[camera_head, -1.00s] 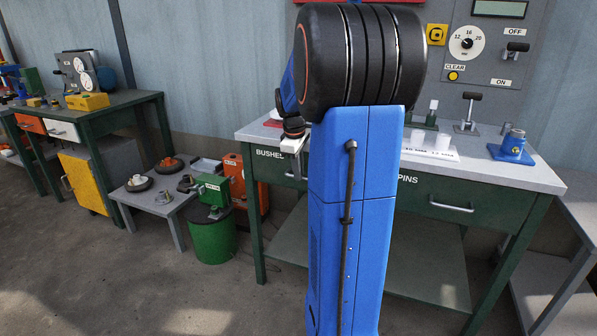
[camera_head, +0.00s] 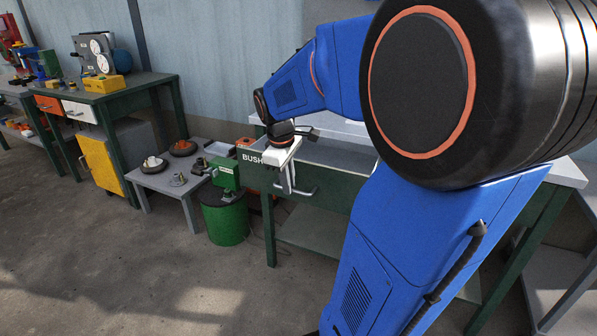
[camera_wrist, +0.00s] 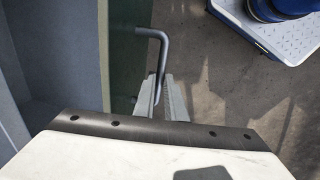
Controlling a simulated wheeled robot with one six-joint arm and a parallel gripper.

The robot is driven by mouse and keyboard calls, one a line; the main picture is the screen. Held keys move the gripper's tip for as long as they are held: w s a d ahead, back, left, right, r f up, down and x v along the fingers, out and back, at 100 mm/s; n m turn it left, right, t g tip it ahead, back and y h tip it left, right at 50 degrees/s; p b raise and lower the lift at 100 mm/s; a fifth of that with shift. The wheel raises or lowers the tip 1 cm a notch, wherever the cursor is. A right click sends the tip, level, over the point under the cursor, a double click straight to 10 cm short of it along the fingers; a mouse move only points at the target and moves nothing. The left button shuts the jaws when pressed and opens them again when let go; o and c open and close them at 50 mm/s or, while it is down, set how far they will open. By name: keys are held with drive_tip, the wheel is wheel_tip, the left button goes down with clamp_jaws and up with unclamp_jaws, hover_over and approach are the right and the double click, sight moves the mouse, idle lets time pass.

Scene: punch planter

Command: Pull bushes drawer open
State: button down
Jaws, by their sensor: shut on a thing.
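The bushes drawer (camera_head: 335,192) is the green-fronted drawer at the left end of the green workbench in the head view. It stands open, with its grey inside showing behind the front. Part of its label is hidden by my gripper. Its bent metal handle (camera_head: 306,193) also shows in the wrist view (camera_wrist: 164,48). My gripper (camera_head: 287,186) points down at the handle and is shut on it. In the wrist view its two fingers (camera_wrist: 161,97) lie on either side of the bar, just outside the drawer front (camera_wrist: 124,55).
A green bin (camera_head: 225,222) and a low grey table (camera_head: 165,181) stand left of the workbench. A yellow cabinet (camera_head: 100,170) is farther left. The floor (camera_head: 130,270) in front is clear. My arm hides much of the bench's right side.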

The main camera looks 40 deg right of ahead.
drive_tip(key=s+a, duration=0.2)
drive_tip(key=a, duration=0.4)
drive_tip(key=shift+s, duration=0.2)
drive_tip(key=shift+r, duration=0.1)
drive_tip(key=c, duration=1.8)
unclamp_jaws()
drive_tip(key=shift+r, duration=0.1)
drive_tip(key=s+a+r, duration=0.1)
drive_tip(key=a+r, duration=0.2)
drive_tip(key=r, duration=1.3)
drive_tip(key=shift+s+r, duration=0.2)
drive_tip(key=shift+r, duration=0.2)
drive_tip(key=shift+a, duration=0.1)
drive_tip(key=s+a+f+m+t, duration=0.1)
drive_tip(key=s+a+f, duration=0.2)
drive_tip(key=f, duration=0.3)
drive_tip(key=s+a+f+m+t+y, duration=0.1)
drive_tip(key=s+a+f+m, duration=0.1)
drive_tip(key=f, duration=0.4)
drive_tip(key=s+a+f+m+t+y, duration=0.1)
drive_tip(key=s+a+f+t, duration=0.1)
drive_tip(key=s+a+f, duration=0.2)
drive_tip(key=shift+s+a+f, duration=0.4)
drive_tip(key=shift+s+f, duration=0.5)
drive_tip(key=shift+s, duration=0.25)
